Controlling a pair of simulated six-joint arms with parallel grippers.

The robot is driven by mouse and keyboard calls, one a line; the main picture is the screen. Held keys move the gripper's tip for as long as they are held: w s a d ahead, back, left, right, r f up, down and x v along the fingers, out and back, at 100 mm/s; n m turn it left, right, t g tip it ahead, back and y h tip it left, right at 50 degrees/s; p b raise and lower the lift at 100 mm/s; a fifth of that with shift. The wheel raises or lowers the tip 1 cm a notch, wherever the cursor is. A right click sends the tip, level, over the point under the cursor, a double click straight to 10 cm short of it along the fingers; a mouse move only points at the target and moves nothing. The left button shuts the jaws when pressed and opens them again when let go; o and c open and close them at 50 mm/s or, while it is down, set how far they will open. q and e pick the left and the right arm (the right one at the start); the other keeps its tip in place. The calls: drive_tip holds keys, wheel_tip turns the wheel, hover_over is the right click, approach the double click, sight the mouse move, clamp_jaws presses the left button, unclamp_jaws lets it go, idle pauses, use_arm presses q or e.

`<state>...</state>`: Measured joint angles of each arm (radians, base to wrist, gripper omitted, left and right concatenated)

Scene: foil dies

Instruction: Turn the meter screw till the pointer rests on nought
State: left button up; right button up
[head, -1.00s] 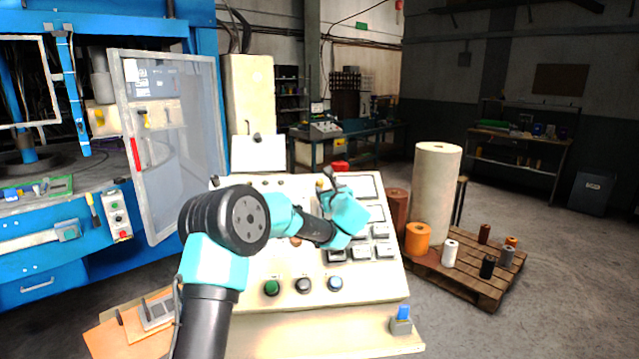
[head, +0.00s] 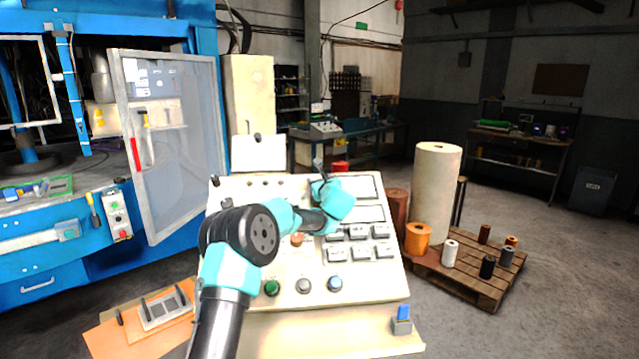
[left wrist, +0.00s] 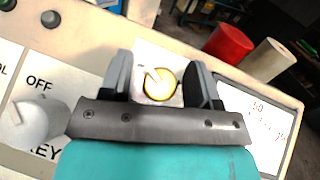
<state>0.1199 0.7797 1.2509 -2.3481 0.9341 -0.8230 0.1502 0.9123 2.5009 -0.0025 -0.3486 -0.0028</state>
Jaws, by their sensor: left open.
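My left gripper (head: 319,168) is over the upper part of the sloping control panel (head: 235,215), in front of its upper edge. In the left wrist view the two jaws (left wrist: 163,78) stand apart. Between them, apart from both, shows a round brass-rimmed knob or screw (left wrist: 160,84) on a pale square plate. To its right is a white meter face (left wrist: 262,112) with small dark marks; I cannot make out its pointer or where it rests. My right gripper is not in view.
A grey key switch (left wrist: 32,122) marked OFF stands left of the jaws. Buttons, including a green one (head: 271,288), line the panel's lower part. A red cylinder (left wrist: 229,44) stands behind the panel. An open cabinet door (head: 180,190) is at the left.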

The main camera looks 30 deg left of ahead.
use_arm(q)
drive_tip(key=c, duration=0.9)
drive_tip(key=shift+r+h, duration=0.1)
drive_tip(key=shift+h, duration=0.2)
drive_tip(key=m+t+h, duration=0.1)
drive_tip(key=m+t, duration=0.1)
drive_tip(key=m, duration=0.1)
drive_tip(key=shift+a+h, duration=0.1)
drive_tip(key=shift+h, duration=0.2)
drive_tip(key=shift+m+t+h, duration=0.8)
drive_tip(key=shift+m+h, duration=0.5)
drive_tip(key=shift+m, duration=0.3)
drive_tip(key=o, duration=0.9)
drive_tip(key=shift+s+d, duration=0.1)
drive_tip(key=shift+d, duration=0.1)
